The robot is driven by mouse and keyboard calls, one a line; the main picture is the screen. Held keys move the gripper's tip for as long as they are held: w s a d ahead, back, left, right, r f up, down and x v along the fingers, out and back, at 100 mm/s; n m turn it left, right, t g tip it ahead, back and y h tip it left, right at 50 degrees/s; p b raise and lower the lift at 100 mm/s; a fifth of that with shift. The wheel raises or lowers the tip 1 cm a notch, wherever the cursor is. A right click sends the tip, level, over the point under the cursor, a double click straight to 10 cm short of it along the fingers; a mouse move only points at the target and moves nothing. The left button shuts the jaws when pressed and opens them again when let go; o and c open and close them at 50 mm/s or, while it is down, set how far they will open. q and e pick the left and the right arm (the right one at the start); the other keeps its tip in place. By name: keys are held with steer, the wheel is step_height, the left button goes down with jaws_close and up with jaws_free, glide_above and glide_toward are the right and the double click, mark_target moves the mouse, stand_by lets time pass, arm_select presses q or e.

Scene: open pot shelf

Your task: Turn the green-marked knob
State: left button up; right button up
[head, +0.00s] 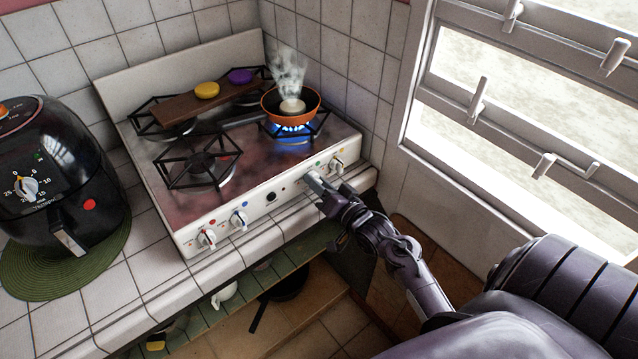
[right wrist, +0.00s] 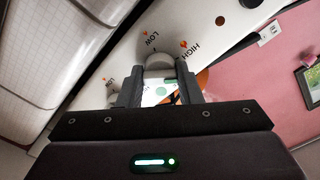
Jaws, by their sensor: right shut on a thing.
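The stove's front panel has a row of white knobs with coloured marks. My right gripper (head: 317,186) is shut on a white knob (right wrist: 160,62) in the right part of the panel. In the right wrist view its two fingers (right wrist: 160,88) stand on either side of the knob, and green spots show between them. In the head view a green mark (head: 318,163) shows on the panel just above the held knob. Part of the knob is hidden by the gripper. My left gripper is out of view.
A pan (head: 291,104) with steaming food sits over a lit blue flame. A wooden board (head: 190,108) carries a yellow and a purple piece. Another knob (head: 337,165) is close right of my gripper. A black air fryer (head: 60,170) stands left; a window (head: 530,90) is at right.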

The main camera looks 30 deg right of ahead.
steer(key=shift+n, duration=0.3)
steer(key=n, duration=0.4)
steer(key=shift+n, duration=0.4)
steer(key=n, duration=0.4)
steer(key=shift+n, duration=0.3)
steer(key=n, duration=0.5)
steer(key=shift+n, duration=2.5)
steer(key=o, duration=1)
